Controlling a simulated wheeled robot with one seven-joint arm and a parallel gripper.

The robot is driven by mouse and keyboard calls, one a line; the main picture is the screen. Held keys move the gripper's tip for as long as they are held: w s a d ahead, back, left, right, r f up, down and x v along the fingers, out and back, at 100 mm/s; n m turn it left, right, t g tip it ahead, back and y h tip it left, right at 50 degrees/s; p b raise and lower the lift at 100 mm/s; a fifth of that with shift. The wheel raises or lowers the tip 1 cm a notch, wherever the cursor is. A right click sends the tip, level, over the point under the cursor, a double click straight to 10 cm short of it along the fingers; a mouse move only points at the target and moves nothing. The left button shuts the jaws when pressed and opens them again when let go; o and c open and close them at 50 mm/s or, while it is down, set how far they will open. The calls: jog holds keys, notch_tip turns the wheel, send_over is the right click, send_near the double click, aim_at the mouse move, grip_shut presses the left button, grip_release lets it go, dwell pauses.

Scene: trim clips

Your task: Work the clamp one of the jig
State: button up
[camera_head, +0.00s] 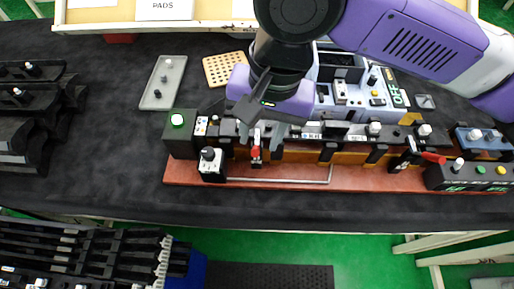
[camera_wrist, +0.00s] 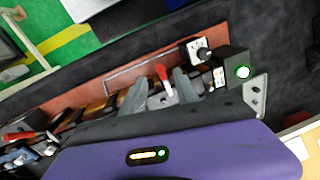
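The jig (camera_head: 345,180) is a long red-brown base with a row of black fixtures, across the middle right of the head view. A clamp with a red handle (camera_head: 256,152) stands upright near its left end; the same red handle shows in the wrist view (camera_wrist: 161,73). Another clamp with a red handle (camera_head: 433,157) lies tilted near the right end. I cannot read which is numbered one. My gripper (camera_head: 264,134) is right above the left clamp. In the wrist view its two grey fingers stand apart, one on each side of the red handle, with no clear contact. The clamp's foot is partly hidden.
A black box with a lit green button (camera_head: 177,121) and a white block with a black knob (camera_head: 211,165) stand left of the clamp. A control box (camera_head: 470,175) stands at the right end. A grey tray (camera_head: 163,82) and a perforated tan board (camera_head: 224,69) lie behind.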

aim_at(256, 149)
jog(key=shift+w+a+f, duration=0.1)
jog(key=shift+a+f, duration=0.15)
jog(key=shift+f, duration=1.35)
jog(key=shift+a+f, duration=0.2)
jog(key=shift+f, duration=1.35)
grip_shut()
